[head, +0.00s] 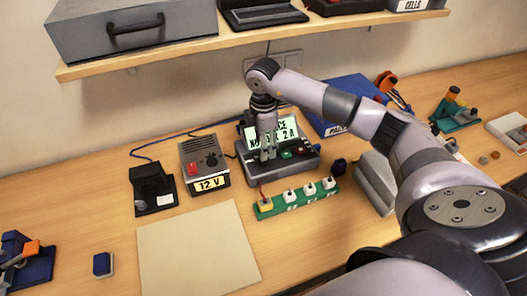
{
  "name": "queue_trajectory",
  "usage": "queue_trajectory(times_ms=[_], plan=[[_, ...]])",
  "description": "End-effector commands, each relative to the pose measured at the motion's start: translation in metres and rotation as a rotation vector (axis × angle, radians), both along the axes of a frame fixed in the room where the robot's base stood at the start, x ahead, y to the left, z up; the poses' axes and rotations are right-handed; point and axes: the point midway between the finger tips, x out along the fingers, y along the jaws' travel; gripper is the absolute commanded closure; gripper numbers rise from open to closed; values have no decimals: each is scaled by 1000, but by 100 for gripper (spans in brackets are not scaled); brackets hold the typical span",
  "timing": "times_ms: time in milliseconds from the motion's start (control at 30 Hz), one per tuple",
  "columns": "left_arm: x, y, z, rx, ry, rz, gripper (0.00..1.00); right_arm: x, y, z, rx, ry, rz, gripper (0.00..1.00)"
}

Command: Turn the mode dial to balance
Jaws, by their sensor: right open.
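The charger-like device (307,165) stands on the bench near the middle, with a lit green screen (287,131) facing me. The screen text is partly covered; I can read an ending "CE" and "2 A". My right gripper (268,157) points down in front of the screen's left part, over the device's front panel, with open fingers. A green button (287,155) and a red button (298,151) show right of the fingers. The mode dial does not show clearly; the fingers cover that part of the panel, and I cannot tell whether they touch it. My left gripper is not in view.
A 12 V supply (204,160) and a black stand (152,187) are left of the device. A green strip with several plugs (299,198) lies close in front. A beige mat (195,250) lies front left. A shelf (240,37) hangs above.

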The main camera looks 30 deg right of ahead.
Motion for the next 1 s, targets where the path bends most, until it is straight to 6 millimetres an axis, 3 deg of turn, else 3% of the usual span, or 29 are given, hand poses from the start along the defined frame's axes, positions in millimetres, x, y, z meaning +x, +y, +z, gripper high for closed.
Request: queue_trajectory(times_ms=[200, 400, 1000], plan=[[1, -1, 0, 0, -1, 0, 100, 1, 0, 47, 0, -4, -1, 48], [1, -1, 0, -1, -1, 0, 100, 0, 0, 70, 0, -1, 0, 48], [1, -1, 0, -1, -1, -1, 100, 0, 0, 74, 0, 0, -1, 48]])
